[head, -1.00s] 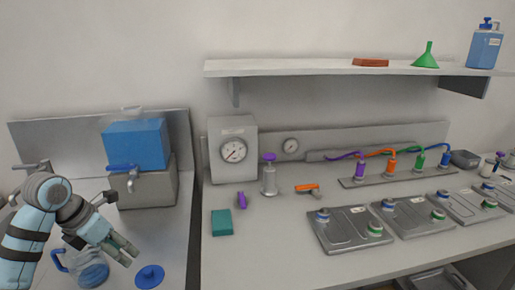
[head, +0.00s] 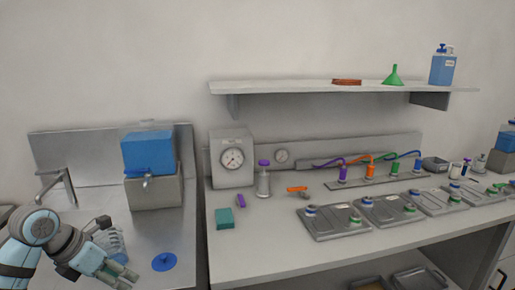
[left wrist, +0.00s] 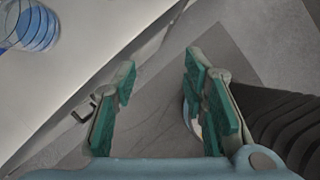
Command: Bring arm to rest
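My left arm comes in at the lower left of the head view, in front of the sink counter. Its gripper (head: 124,275) is near the bottom edge, in front of a clear jug (head: 110,240) that the arm partly hides. In the left wrist view the gripper (left wrist: 160,95) has its two green-padded fingers apart with nothing between them. Floor and the counter's edge show below it, with the jug (left wrist: 38,25) at the top left, apart from the fingers. My right arm and gripper are in neither view.
A blue lid (head: 164,262) lies on the counter right of the gripper. A tap (head: 55,187) and a blue tank on a grey block (head: 153,190) stand behind. The workbench (head: 270,240) to the right holds several cell trays. Open floor shows beneath the gripper.

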